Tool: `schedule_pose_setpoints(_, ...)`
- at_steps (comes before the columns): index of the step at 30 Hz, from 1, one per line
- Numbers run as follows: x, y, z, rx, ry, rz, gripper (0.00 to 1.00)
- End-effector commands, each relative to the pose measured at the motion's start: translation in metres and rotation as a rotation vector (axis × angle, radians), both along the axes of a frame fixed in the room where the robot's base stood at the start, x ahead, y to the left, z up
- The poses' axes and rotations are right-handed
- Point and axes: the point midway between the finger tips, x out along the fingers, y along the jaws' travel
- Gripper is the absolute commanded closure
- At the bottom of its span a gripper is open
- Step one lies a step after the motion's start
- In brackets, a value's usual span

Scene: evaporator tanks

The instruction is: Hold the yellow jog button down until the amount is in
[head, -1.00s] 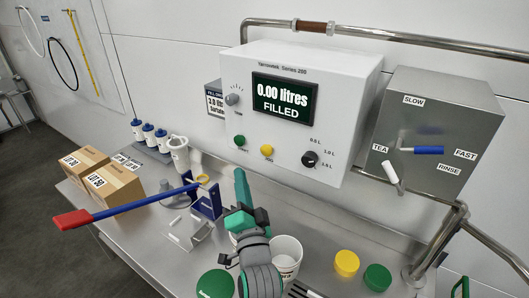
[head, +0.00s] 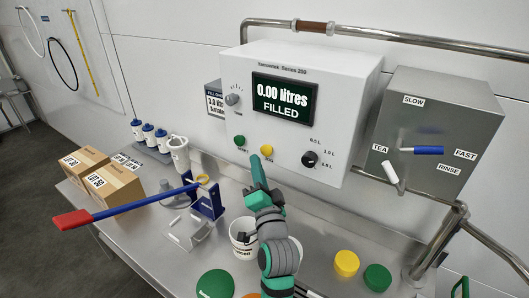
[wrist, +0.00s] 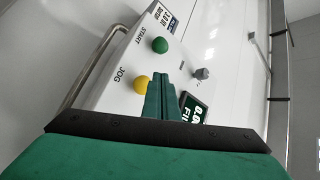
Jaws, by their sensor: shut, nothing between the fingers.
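The yellow jog button (head: 266,150) is on the lower front of the white filler box (head: 320,95), between a green button (head: 240,141) and a black knob (head: 310,158). In the wrist view the yellow button (wrist: 141,85) is labelled JOG and the green one START. The display (head: 283,97) reads 0.00 litres FILLED. My gripper (head: 255,158) is shut and empty, its tips just below and left of the yellow button in the head view. In the wrist view the fingertips (wrist: 158,76) lie beside the button; I cannot tell whether they touch it.
A white container (head: 242,238) stands on the steel bench, partly behind my arm. A blue stand with a red-ended lever (head: 130,207) is to the left. A sign (head: 215,98) beside the box reads 3.0 litres. Yellow (head: 346,262) and green (head: 377,277) lids lie at right.

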Motion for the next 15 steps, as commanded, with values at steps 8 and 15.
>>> schedule_pose_setpoints(8, 0.0121, -0.0089, 0.0005, 0.0, -0.001, 0.0, 1.0)
schedule_pose_setpoints(15, 0.0129, -0.0093, 0.0003, 0.0, -0.001, 0.0, 1.0)
